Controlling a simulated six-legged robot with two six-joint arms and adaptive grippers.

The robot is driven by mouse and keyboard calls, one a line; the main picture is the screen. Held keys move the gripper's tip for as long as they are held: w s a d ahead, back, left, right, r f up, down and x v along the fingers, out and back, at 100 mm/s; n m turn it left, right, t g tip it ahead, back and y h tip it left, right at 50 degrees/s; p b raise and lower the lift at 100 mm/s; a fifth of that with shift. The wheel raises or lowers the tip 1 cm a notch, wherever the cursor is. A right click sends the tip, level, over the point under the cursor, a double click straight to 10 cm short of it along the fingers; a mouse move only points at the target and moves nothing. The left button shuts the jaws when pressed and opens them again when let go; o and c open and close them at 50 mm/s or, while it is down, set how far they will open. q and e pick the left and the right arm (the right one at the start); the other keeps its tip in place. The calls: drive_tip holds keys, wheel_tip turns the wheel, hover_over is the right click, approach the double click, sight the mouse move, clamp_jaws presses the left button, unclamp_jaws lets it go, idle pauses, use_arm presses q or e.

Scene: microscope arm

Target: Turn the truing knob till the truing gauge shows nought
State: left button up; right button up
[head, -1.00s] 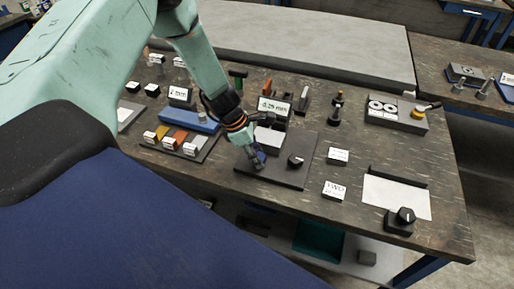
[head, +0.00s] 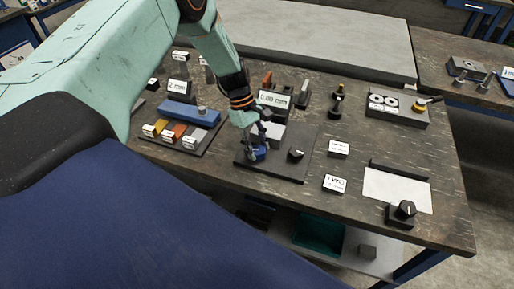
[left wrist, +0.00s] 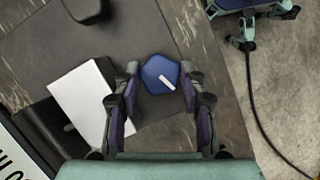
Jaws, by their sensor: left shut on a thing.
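A blue knob (head: 259,154) stands on a dark plate (head: 283,170) near the table's front edge. In the left wrist view the blue knob (left wrist: 160,74) is many-sided, with a white mark on top pointing to the lower right. My left gripper (head: 255,146) reaches down over it from above, and its two fingers (left wrist: 160,88) are shut on its sides. A display (head: 273,99) with a white face stands behind the plate; its small reading is not legible now. My right gripper is not in view.
A black knob (head: 296,155) and a pale block (head: 270,134) share the plate. To the left is a tray (head: 180,143) of coloured blocks. At right are small label cards (head: 335,184), a white sheet (head: 397,190) and another black knob (head: 403,212).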

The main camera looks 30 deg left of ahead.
use_arm(q)
drive_tip(key=shift+w+m, duration=0.15)
drive_tip(key=shift+m, duration=0.45)
drive_tip(key=o, duration=1.1)
drive_tip(key=shift+o, duration=0.2)
drive_tip(key=v, duration=1.2)
drive_tip(key=shift+d, duration=0.1)
